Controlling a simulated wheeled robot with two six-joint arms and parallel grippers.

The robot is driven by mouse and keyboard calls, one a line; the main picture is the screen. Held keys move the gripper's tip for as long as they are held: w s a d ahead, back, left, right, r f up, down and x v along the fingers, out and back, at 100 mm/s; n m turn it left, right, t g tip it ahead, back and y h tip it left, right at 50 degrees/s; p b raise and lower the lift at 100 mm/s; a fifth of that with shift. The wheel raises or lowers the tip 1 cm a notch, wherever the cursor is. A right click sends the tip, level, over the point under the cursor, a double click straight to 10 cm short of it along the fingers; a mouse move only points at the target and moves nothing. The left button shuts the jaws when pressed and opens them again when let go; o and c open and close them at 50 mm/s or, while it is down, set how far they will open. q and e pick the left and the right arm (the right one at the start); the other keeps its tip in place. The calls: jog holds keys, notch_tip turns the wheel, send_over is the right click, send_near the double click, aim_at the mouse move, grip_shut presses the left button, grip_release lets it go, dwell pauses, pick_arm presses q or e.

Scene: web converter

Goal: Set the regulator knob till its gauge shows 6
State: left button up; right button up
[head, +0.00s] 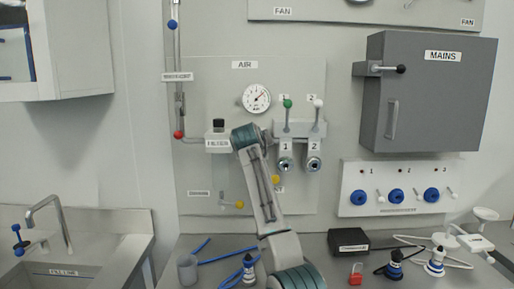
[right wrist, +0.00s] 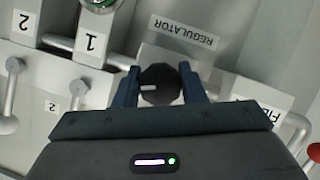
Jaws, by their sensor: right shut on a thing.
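The round white gauge (head: 256,98) is on the AIR panel in the head view. Its needle seems to point to the upper right; the numbers are too small to read. In the right wrist view, which is upside down, the dark round regulator knob (right wrist: 161,86) with a pale mark sits between the fingers of my right gripper (right wrist: 160,88). The gripper is shut on it, beside the REGULATOR label (right wrist: 183,33). In the head view my right arm's wrist covers the knob and the fingers. My left gripper is in neither view.
Valves 1 (head: 285,163) and 2 (head: 314,163) with levers are just right of my wrist. A filter (head: 218,125) with a dark top is close on the left. The grey MAINS box (head: 425,105) stands out at right.

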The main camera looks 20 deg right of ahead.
jog(key=o, duration=1)
jog(key=b+v, duration=0.4)
jog(key=v, duration=0.6)
jog(key=shift+s+a, duration=0.2)
jog(key=shift+s, duration=0.1)
